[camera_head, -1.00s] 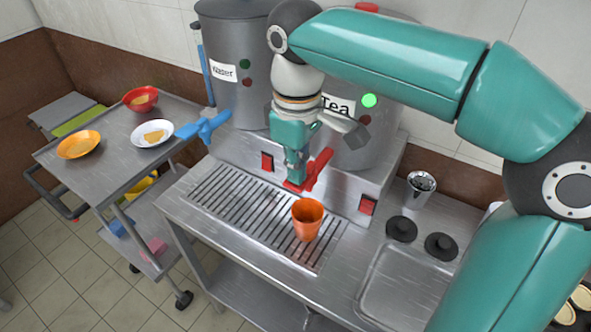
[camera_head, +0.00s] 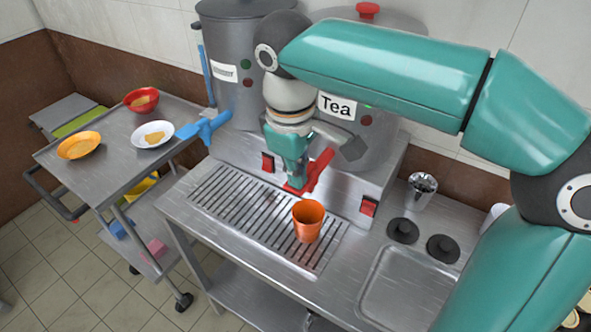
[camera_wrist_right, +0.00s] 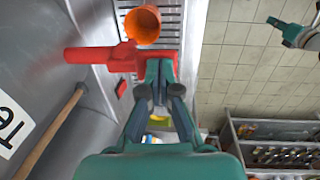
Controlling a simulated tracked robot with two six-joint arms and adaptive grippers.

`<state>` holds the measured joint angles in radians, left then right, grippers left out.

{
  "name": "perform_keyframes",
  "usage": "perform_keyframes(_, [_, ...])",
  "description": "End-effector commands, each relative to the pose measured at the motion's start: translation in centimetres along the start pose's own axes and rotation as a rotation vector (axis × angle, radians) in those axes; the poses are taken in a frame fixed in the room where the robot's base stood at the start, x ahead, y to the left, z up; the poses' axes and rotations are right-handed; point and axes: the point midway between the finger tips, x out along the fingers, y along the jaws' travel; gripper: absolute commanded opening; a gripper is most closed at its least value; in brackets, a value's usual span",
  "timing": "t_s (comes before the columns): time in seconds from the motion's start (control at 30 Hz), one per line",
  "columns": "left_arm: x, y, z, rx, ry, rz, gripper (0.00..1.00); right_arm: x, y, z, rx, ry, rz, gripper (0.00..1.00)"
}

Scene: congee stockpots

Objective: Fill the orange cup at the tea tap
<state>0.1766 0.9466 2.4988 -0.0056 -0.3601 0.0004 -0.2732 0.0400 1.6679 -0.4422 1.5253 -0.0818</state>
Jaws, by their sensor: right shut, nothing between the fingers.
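The orange cup (camera_head: 307,222) stands upright on the slotted drip grate, by the red tea tap (camera_head: 319,168). The tea urn (camera_head: 385,140) is partly behind my right arm. A teal part, probably my left gripper (camera_wrist_right: 290,32), shows small in the right wrist view.
The water urn (camera_head: 235,85) with a blue tap (camera_head: 204,128) stands left. A trolley (camera_head: 78,178) holds bowls and a plate. A metal cup (camera_head: 421,190) and two black knobs stand right of the grate (camera_head: 225,200). The grate's left part is clear.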

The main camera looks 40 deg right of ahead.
Motion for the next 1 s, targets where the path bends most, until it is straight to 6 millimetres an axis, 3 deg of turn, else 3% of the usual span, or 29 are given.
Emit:
perform_keyframes(0.57, [2.5, -0.9, 0.0, 0.000, 0.000, 0.000, 0.00, 2.3, -1.2, -0.1, -0.008, 0.002, 0.355, 0.00])
perform_keyframes(1.0, [2.3, -0.8, 0.0, 0.000, 0.000, 0.000, 0.00, 2.1, -1.1, -0.2, -0.004, 0.001, 0.354, 0.00])
